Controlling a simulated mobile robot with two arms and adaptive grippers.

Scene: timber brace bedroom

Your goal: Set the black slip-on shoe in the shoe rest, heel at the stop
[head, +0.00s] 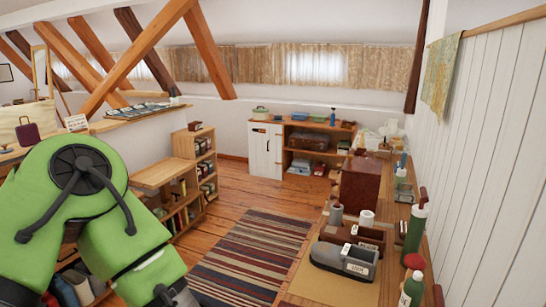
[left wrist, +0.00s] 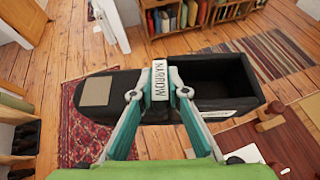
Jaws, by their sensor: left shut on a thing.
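The black slip-on shoe (left wrist: 125,95) fills the middle of the left wrist view, its rounded toe to the left and its open, box-like foot opening to the right. It has a grey patch on the toe and a white label reading NARROW at the middle. My left gripper (left wrist: 160,85) is shut on it at the front of the opening, holding it above the floor. In the head view the green left arm fills the lower left; its fingertips and the shoe are out of sight. I cannot single out the shoe rest for certain. My right gripper is not in view.
A long bench (head: 305,290) along the right wall carries a grey shoe-like piece with a label (head: 328,257), a brown one behind it (head: 340,233), a brown box (head: 362,184) and green bottles (head: 414,235). A striped rug (head: 250,255) lies on open floor. Low bookshelves (head: 158,175) stand left.

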